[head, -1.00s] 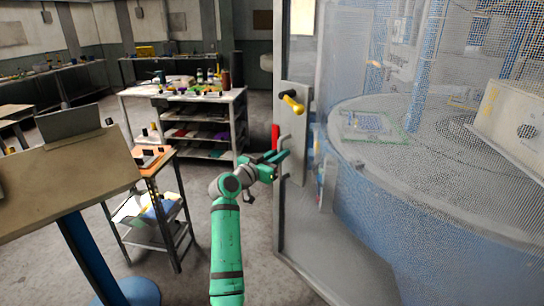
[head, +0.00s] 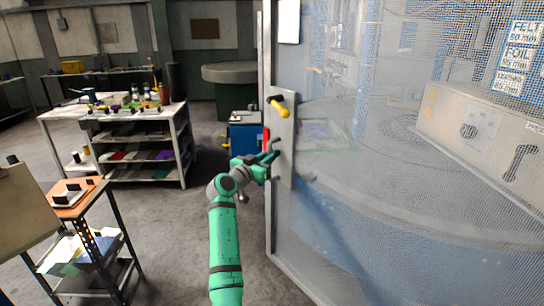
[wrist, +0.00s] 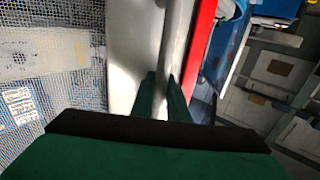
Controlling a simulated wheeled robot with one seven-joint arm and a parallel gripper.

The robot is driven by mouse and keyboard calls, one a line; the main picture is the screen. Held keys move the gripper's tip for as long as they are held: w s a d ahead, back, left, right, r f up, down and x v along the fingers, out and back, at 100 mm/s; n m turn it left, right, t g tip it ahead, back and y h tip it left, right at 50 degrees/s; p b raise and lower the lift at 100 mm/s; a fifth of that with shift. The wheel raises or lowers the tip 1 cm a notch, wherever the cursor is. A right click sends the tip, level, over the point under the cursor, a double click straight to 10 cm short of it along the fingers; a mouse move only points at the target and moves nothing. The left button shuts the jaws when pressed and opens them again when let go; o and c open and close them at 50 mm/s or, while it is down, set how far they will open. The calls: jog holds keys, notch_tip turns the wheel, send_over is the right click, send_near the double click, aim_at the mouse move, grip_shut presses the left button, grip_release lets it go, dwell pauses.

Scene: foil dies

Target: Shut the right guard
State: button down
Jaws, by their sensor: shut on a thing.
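The right guard (head: 330,215) is a large mesh door in a grey frame, on the right side of the head view. A pale plate near its left edge carries a yellow-tipped lever (head: 278,106) and a grey bar handle. My gripper (head: 270,158) is shut on the handle (wrist: 172,50), which passes between its green fingers in the wrist view. A red strip (head: 266,140) runs beside the handle; it also shows in the wrist view (wrist: 199,45). Whether the door meets a frame is hidden from me.
Behind the mesh stands a machine with a round table and a beige box (head: 485,130). A white shelf unit (head: 150,150) and a small stand (head: 82,200) are at left. A blue cabinet (head: 246,138) stands behind my gripper. The floor between is clear.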

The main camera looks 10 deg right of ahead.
jog(key=shift+d, duration=0.65)
jog(key=c, duration=1.7)
grip_release()
jog(key=v, duration=0.7)
jog(key=a+v, duration=0.1)
jog(key=v, duration=0.3)
jog(key=shift+w+a, duration=0.15)
jog(key=shift+a, duration=0.05)
jog(key=shift+f, duration=0.1)
